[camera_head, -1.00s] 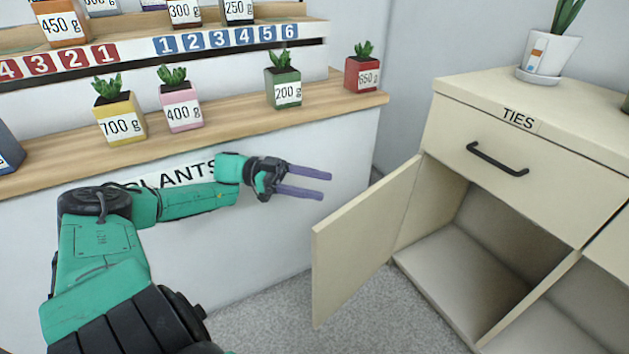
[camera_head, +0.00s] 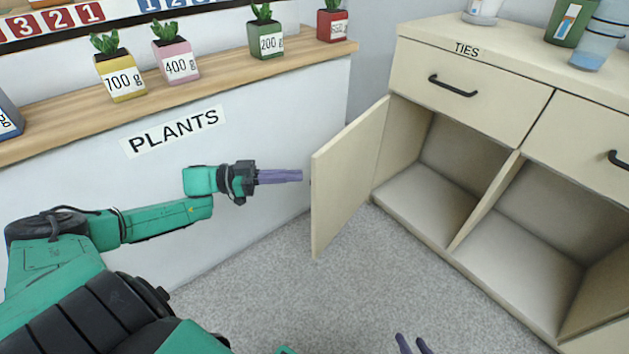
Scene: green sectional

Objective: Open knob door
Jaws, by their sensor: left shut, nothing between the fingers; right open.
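A cream cabinet door (camera_head: 348,178) stands swung open at the left end of the cream cabinet (camera_head: 470,120), leaving the empty lower compartment (camera_head: 430,195) in view.
A white counter marked PLANTS (camera_head: 172,130) stands at the left, with potted plants on its wooden top. The cabinet has a drawer marked TIES (camera_head: 465,85) and a second open compartment (camera_head: 535,235). Speckled grey floor (camera_head: 290,270) is clear in front.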

